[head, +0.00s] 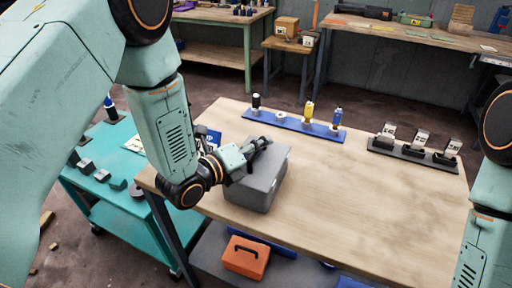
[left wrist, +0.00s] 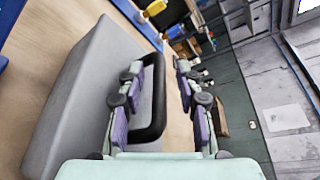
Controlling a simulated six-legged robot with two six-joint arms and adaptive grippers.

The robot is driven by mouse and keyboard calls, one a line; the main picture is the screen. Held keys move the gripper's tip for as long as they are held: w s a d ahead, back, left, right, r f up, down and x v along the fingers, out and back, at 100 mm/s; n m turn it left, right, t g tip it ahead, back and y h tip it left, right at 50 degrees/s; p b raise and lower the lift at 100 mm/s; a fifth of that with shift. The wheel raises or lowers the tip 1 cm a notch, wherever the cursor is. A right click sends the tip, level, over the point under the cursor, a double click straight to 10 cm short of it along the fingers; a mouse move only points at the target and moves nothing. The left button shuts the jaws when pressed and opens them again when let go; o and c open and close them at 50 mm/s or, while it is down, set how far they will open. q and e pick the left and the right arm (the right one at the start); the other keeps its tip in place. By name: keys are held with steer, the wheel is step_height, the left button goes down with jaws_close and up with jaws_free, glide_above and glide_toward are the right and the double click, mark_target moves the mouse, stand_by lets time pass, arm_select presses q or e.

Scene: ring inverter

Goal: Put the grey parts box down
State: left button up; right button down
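The grey parts box (head: 262,188) rests on the wooden workbench (head: 350,200), near its left end. In the left wrist view the box (left wrist: 85,85) fills the left side, with its dark handle (left wrist: 157,100) standing out from it. My left gripper (head: 262,145) is at the top of the box in the head view. In the left wrist view its purple-padded fingers (left wrist: 160,100) are apart, one on each side of the handle, with a visible gap to the right finger. My right gripper is outside the frame; only part of that arm shows.
A blue rack (head: 295,124) with several bottles and a dark stand (head: 412,152) with several labelled pieces line the bench's back. The bench's middle is clear. An orange toolbox (head: 246,257) sits on the shelf below. A teal cart (head: 110,205) stands at the left.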

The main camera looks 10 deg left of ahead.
arm_select(q)
steer(key=shift+r, duration=0.1)
steer(key=shift+s+a, duration=0.2)
steer(key=shift+a, duration=0.1)
steer(key=v, duration=1.1)
steer(key=shift+s+p, duration=0.2)
steer(key=shift+p, duration=0.15)
